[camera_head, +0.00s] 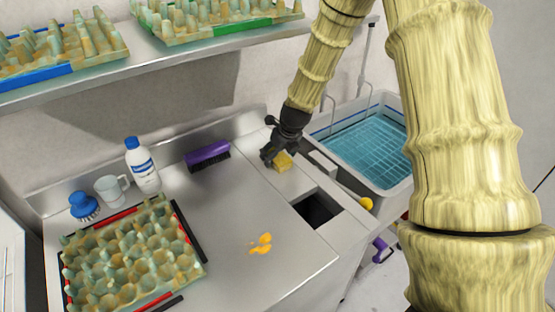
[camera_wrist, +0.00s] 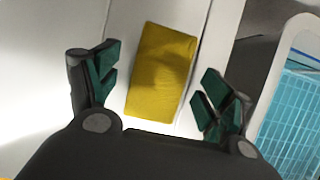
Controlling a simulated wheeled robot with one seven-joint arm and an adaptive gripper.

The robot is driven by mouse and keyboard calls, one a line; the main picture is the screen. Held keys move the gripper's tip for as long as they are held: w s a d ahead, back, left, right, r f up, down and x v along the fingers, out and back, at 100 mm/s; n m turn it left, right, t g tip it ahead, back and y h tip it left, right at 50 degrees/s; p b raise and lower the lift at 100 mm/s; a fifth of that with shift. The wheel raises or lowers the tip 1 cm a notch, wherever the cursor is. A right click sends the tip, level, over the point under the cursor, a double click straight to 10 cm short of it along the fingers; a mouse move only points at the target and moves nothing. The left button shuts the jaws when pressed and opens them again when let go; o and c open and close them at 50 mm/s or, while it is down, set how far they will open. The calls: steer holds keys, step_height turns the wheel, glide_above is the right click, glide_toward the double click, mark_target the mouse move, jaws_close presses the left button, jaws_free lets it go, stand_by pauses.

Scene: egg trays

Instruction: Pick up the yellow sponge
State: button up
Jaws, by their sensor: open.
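The yellow sponge (camera_head: 283,162) lies on the metal counter near the back, to the right of the purple brush. In the wrist view the sponge (camera_wrist: 162,72) is a yellow block, slightly tilted, between and a little beyond the two fingertips. My gripper (camera_head: 269,157) is at the sponge's left in the head view, pointing down. The wrist view shows my gripper (camera_wrist: 158,88) open, with its green-padded fingers apart on either side of the sponge. Neither finger clearly touches it.
A purple brush (camera_head: 208,156), a white bottle (camera_head: 142,165), a mug (camera_head: 111,189) and a blue brush (camera_head: 83,205) stand along the back. An egg tray (camera_head: 130,250) lies at left. A yellow spill (camera_head: 261,243) is in front. A square opening (camera_head: 318,208) and a sink basin (camera_head: 395,185) are at right.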

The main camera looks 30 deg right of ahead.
steer(key=shift+f, duration=0.25)
stand_by(0.4)
steer(key=shift+c, duration=0.4)
steer(key=c, duration=1)
